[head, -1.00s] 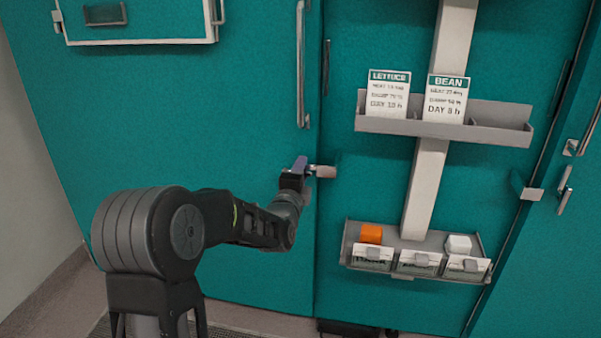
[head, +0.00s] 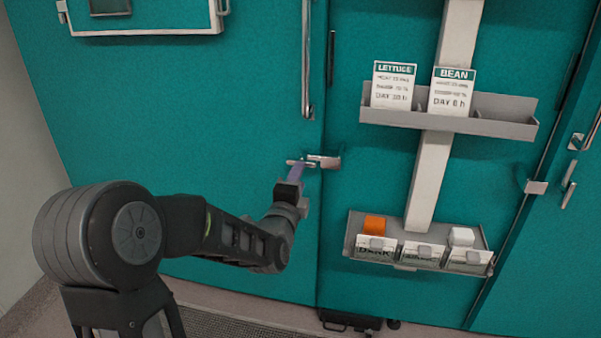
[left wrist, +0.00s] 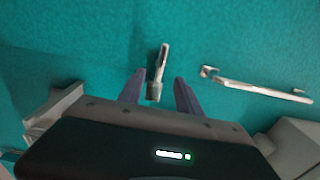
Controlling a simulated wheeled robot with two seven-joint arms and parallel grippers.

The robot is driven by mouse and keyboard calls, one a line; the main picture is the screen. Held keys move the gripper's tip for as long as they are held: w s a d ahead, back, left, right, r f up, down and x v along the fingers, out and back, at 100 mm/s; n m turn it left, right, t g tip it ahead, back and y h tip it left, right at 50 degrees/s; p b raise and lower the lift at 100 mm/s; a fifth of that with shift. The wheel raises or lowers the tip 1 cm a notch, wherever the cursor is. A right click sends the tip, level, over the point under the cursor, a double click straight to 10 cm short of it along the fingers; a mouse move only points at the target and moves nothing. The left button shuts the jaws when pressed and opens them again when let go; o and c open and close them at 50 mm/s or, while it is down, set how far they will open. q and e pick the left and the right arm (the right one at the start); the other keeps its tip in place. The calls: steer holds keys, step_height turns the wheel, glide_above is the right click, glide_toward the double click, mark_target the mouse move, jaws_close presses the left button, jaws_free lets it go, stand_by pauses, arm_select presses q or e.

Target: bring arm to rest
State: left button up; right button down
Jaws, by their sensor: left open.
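My left arm comes in from the left in the head view, with its gripper (head: 297,172) in front of the teal chamber doors, close to a small metal latch (head: 324,161) at the door seam. In the left wrist view the two purple-grey fingers (left wrist: 160,92) are apart. A small metal latch part (left wrist: 160,68) shows between and beyond the fingertips; I cannot tell whether it touches them. Nothing is held. My right gripper is not in view.
A long vertical door handle (head: 307,60) is above the gripper. At right, an upper grey shelf (head: 500,126) holds LETTUCE (head: 393,85) and BEAN (head: 451,92) cards. A lower tray (head: 352,240) holds an orange block (head: 374,224), a white block (head: 461,236) and labelled cards. A dark object (head: 350,320) lies on the floor.

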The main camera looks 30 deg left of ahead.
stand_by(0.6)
arm_select(q)
steer(key=s+d+f+n+g+h, duration=0.35)
steer(key=d+f+n, duration=0.45)
steer(key=f, duration=0.6)
steer(key=s+d+f+n+g+h, duration=0.3)
steer(key=s+d+f+n+g, duration=0.15)
steer(key=d+f, duration=0.75)
steer(key=s+d+f+n+g+h, duration=0.2)
steer(key=s+d+f+g, duration=0.3)
steer(key=s+f, duration=0.6)
steer(key=s+d+f+n+g+h, duration=0.2)
steer(key=s+d+f+g, duration=0.2)
steer(key=s+d+f, duration=0.7)
steer(key=a+r+p, duration=0.1)
steer(key=r+p, duration=0.8)
steer(key=r, duration=0.1)
steer(key=s+a+r+p, duration=0.1)
steer(key=a+r+p, duration=0.1)
steer(key=r+p, duration=0.7)
step_height(320, 180, up, 2)
steer(key=shift+s+a+r+t, duration=0.2)
steer(key=shift+s+t, duration=0.05)
steer(key=shift+t, duration=0.15)
steer(key=shift+y, duration=0.25)
